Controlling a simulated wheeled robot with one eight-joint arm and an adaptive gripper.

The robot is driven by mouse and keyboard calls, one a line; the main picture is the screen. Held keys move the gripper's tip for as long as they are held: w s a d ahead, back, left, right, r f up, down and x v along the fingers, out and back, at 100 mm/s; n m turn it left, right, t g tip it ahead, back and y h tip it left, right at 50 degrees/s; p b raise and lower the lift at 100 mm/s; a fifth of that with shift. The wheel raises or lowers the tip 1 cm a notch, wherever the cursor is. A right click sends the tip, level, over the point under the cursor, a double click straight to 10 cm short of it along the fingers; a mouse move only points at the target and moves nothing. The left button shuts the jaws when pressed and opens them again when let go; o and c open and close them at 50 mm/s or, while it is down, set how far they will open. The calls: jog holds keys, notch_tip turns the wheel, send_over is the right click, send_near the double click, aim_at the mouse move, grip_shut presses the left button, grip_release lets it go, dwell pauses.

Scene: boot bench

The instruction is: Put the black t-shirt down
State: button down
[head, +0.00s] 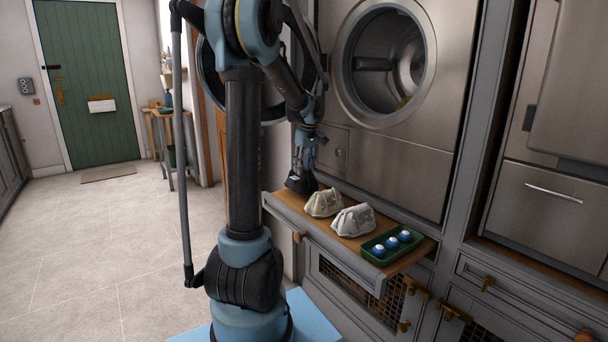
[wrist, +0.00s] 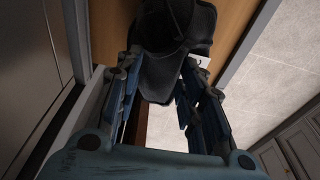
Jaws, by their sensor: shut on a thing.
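The black t-shirt (head: 301,182) is a small dark bundle at the left end of the pull-out wooden shelf (head: 283,207), below the machine's round door opening. My gripper (head: 304,160) is directly above it, pointing down. In the wrist view the black t-shirt (wrist: 172,55) lies between and beyond the fingers of my gripper (wrist: 158,88), which are shut on it. The cloth is over the wooden surface; I cannot tell whether it rests fully on it.
Two pale folded cloth bundles, one beige (head: 323,203) and one light grey (head: 353,221), stand to the right on the shelf. A green tray (head: 377,255) with blue-and-white pods sits at its right end. An open steel drum machine (head: 388,62) is behind.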

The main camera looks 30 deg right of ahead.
aim_at(301, 177)
jog(key=shift+d+f, duration=0.15)
jog(key=shift+f, duration=1.2)
jog(key=c, duration=1.1)
grip_release()
jog(key=shift+o, duration=0.2)
